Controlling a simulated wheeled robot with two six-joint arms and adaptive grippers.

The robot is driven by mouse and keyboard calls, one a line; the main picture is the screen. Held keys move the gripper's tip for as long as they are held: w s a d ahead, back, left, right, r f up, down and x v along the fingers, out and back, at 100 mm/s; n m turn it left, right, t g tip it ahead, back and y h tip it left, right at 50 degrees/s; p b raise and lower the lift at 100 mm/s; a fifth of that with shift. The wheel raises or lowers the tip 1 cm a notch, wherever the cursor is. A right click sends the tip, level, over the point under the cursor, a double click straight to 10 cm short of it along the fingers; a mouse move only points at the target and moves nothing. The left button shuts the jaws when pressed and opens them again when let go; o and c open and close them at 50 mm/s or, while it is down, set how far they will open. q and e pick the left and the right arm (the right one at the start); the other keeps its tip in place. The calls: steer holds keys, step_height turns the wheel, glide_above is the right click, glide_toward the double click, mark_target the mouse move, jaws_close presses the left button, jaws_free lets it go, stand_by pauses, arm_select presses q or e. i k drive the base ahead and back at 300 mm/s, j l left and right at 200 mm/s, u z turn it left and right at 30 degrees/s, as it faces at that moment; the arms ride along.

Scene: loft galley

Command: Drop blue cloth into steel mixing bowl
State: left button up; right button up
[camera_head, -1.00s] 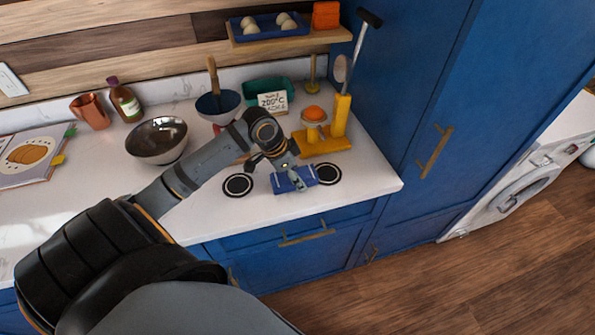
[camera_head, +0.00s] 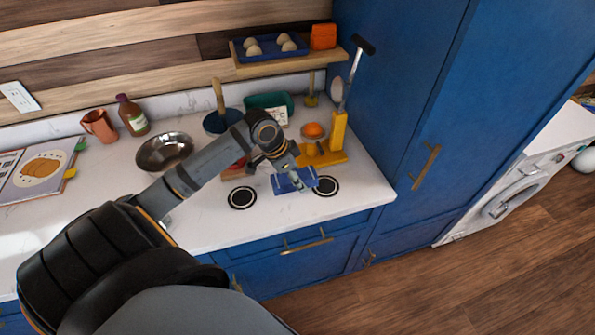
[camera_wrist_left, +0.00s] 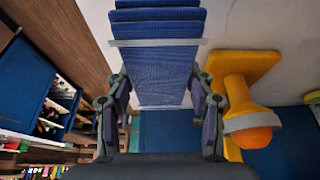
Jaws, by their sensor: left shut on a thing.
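The blue cloth (camera_head: 295,180) is a folded, ribbed piece at the front of the counter, between two black round mats. My left gripper (camera_head: 288,173) is shut on it. In the left wrist view the cloth (camera_wrist_left: 155,70) lies between the two fingers (camera_wrist_left: 160,105). The gap between cloth and counter is hard to judge. The steel mixing bowl (camera_head: 165,136) stands on the counter to the left, beyond my left forearm. Its visible inside looks empty. My right gripper is not in view.
A yellow stand (camera_head: 322,155) with an orange item (camera_head: 313,130) is close behind and right of the gripper. A dark blue bowl (camera_head: 213,122), a bottle (camera_head: 132,115), a copper mug (camera_head: 99,125) and an open book (camera_head: 42,168) line the back. A tall blue cabinet (camera_head: 410,90) bounds the right.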

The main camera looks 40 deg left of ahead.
mark_target(170, 158)
steer(key=k+l+u, duration=0.1)
steer(key=u, duration=0.4)
steer(key=k+u, duration=0.1)
steer(key=u, duration=0.75)
steer(key=i+u, duration=0.15)
steer(key=u, duration=0.3)
steer(key=l+u, duration=0.1)
steer(key=u, duration=0.3)
